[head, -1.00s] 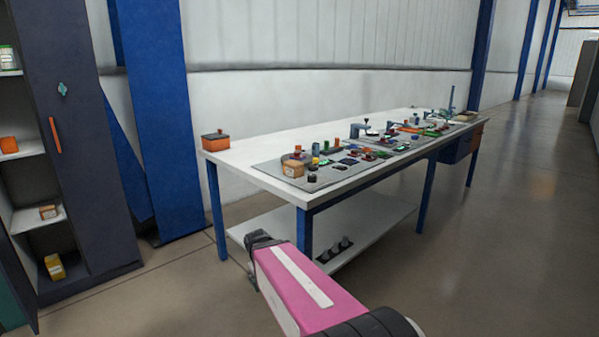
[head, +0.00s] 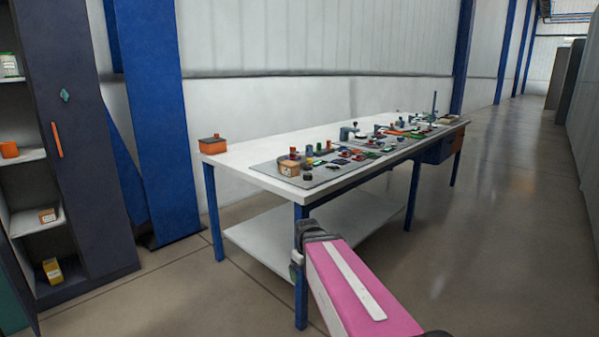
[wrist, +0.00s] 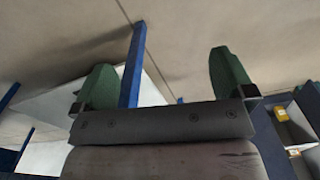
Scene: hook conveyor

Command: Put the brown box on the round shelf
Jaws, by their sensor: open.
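A small brown box (head: 289,168) stands on the near corner of the grey mat on the long white table. Another small brown box (head: 47,215) lies on a cabinet shelf at the left. I cannot tell which one the task means. No round shelf is recognisable. My gripper (wrist: 160,75) shows in the wrist view with two green fingers wide apart and nothing held. A blue table leg (wrist: 133,65) appears beyond, between the fingers. In the head view my pink arm reaches toward the table's near leg, below the tabletop; the fingers are not clear there.
The white table (head: 235,160) has blue legs and a lower shelf (head: 340,220). Several small parts crowd its mat. An orange box (head: 212,145) stands at its left end. A dark open cabinet (head: 85,190) is at the left. The floor (head: 480,240) right of the table is clear.

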